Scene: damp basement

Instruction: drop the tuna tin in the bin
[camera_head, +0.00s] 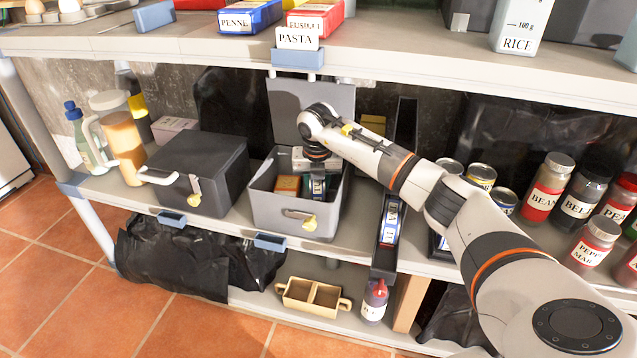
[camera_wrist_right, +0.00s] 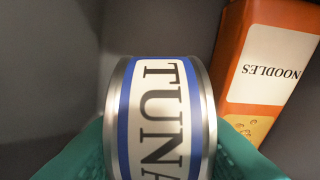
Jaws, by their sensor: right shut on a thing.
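The tuna tin (camera_wrist_right: 160,115), with a blue and white label and silver rims, fills the middle of the right wrist view. The teal fingers of my right gripper (camera_wrist_right: 160,150) are shut on it from both sides. In the head view, my right gripper (camera_head: 317,178) reaches down into an open grey bin (camera_head: 270,208) on the middle shelf. The bin's lid (camera_head: 290,108) stands raised behind it. An orange noodles box (camera_wrist_right: 265,55) is beside the tin; an orange box (camera_head: 287,186) also shows inside the bin. The tin's underside is hidden. My left gripper is out of view.
A closed dark grey box (camera_head: 205,165) stands left of the bin. Bottles and jugs (camera_head: 122,140) are at the shelf's left end. Labelled jars (camera_head: 548,188) and tins stand at the right. The upper shelf (camera_head: 400,50) overhangs the back.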

